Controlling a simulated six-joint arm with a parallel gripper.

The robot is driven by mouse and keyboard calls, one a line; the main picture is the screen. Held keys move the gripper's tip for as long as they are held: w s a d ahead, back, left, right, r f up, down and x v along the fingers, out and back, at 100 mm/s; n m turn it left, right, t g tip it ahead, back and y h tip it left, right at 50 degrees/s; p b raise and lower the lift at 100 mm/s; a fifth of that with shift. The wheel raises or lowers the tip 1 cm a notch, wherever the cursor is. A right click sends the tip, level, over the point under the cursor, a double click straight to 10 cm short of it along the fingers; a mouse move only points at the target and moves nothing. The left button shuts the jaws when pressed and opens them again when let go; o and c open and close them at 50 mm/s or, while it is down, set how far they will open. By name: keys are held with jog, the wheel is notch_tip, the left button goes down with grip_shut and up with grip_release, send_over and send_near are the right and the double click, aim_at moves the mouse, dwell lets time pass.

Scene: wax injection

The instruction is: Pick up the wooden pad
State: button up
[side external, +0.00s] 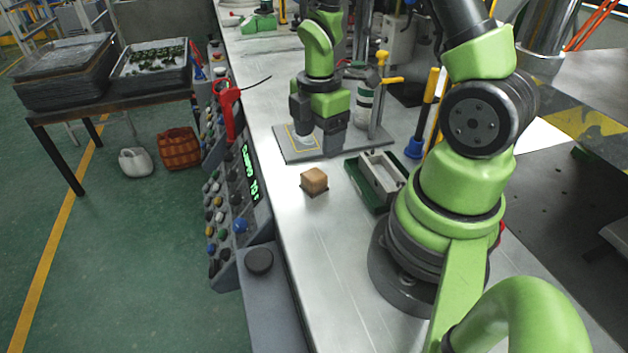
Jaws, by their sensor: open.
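The wooden pad (314,181) is a small light-brown block on the pale metal worktop, near the middle of the side external view. My gripper (319,140) points down over a flat grey plate farther back than the pad. Its dark fingers are apart, and I see no held object. The gripper is clear of the pad, which stands nearer the camera. The gripper partly hides the plate and its yellow square marking; whether the fingertips touch the plate cannot be told.
The grey plate (287,148) lies behind the pad. A green-and-grey mould-like box (382,177) stands right of the pad. A post with a yellow handle (380,95) rises right of my gripper. The control panel (235,190) borders the worktop's left edge. The worktop in front of the pad is clear.

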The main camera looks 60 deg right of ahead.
aim_at(314, 174)
notch_tip(314, 174, down, 4)
jog(key=shift+r, duration=0.1)
jog(key=shift+w+a+f, duration=0.15)
jog(key=shift+f, duration=1.2)
jog(key=shift+w+a+f, duration=0.1)
jog(key=shift+w+f, duration=0.05)
jog(key=shift+f, duration=1.15)
jog(key=c, duration=1)
